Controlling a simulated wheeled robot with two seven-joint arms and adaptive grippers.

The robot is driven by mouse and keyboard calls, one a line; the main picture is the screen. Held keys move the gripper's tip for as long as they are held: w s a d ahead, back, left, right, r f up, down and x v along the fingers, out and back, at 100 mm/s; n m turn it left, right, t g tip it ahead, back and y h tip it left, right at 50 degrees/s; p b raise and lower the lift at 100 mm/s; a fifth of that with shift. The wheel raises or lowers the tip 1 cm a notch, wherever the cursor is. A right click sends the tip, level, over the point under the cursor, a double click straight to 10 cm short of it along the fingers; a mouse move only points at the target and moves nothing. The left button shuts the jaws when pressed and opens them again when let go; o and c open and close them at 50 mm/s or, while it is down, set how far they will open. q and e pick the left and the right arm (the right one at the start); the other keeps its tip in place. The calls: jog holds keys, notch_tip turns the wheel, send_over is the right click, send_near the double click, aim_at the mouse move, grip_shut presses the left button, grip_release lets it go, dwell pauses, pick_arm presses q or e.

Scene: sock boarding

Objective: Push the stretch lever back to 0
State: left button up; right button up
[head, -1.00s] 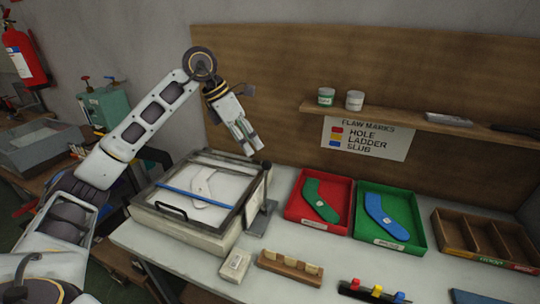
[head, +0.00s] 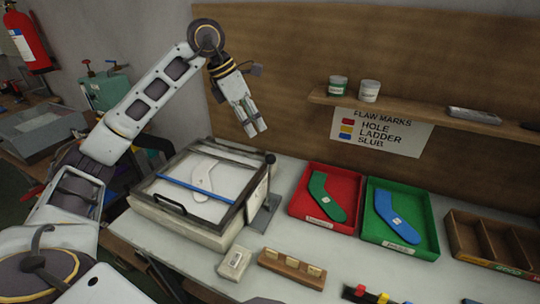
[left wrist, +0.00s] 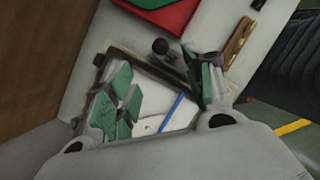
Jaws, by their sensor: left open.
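The stretch lever ends in a black knob (head: 270,158) and stands upright at the right side of the boarding frame (head: 172,207). The knob also shows in the left wrist view (left wrist: 160,46). A pale scale plate (head: 257,196) is beside the lever; its marks are too small to read. A white sock shape (head: 203,182) lies in the frame, with a blue bar (head: 197,186) across it. My left gripper (head: 254,130) is open and empty, above and behind the knob, apart from it. Its green-padded fingers (left wrist: 162,88) spread over the frame in the wrist view. My right gripper is out of view.
A red tray (head: 297,206) with a green sock shape and a green tray (head: 368,230) with a blue one are at the right. A wooden block (head: 291,269) and a small white box (head: 234,263) lie in front. A shelf (head: 425,117) runs along the back board.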

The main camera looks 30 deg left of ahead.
aim_at(270, 155)
pick_arm(q)
jog(key=shift+b+x, duration=0.3)
jog(key=shift+x, duration=6.65)
